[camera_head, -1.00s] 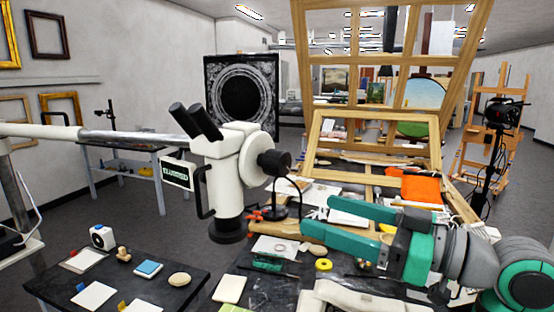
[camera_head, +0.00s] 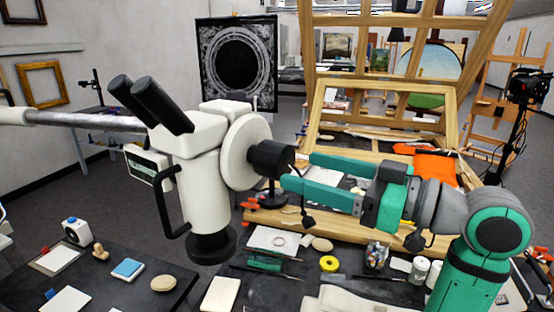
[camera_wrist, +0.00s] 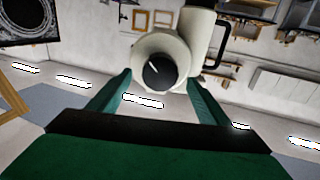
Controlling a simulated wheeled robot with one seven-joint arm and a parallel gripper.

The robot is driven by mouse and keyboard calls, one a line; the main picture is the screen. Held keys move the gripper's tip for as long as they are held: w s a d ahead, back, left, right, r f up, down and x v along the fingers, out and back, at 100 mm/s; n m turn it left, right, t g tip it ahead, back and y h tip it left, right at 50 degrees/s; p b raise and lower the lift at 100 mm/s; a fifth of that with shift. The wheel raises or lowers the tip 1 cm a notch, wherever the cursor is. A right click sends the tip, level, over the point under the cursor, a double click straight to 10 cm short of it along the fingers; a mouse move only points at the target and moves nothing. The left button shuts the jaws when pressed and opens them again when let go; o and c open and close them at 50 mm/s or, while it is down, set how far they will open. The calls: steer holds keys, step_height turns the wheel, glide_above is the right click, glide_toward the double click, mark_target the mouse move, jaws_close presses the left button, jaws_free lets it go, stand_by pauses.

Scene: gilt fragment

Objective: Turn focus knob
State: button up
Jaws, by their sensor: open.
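The white microscope (camera_head: 188,165) hangs from a horizontal arm, with black eyepieces at its upper left. Its black focus knob (camera_head: 270,159) sticks out to the right from a round white housing. My gripper (camera_head: 297,174) is open, its two green fingers pointing left, with the tips close to the knob's right end. In the wrist view the knob (camera_wrist: 160,72) shows end-on with a white mark on its face, between and beyond the fingertips of my gripper (camera_wrist: 158,88). The fingers appear apart from the knob; exact depth is hard to tell.
A dark worktable (camera_head: 255,290) below holds a yellow tape roll (camera_head: 328,263), jars and tools. A small black lamp (camera_head: 308,217) stands under my fingers. A wooden frame easel (camera_head: 385,110) stands behind. A second dark table (camera_head: 120,285) is at lower left.

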mark_target(286, 165)
steer(key=x, duration=0.7)
steer(key=shift+w+a, duration=0.2)
steer(key=shift+a, duration=0.1)
steer(key=shift+s+d, duration=0.1)
steer(key=c, duration=1.1)
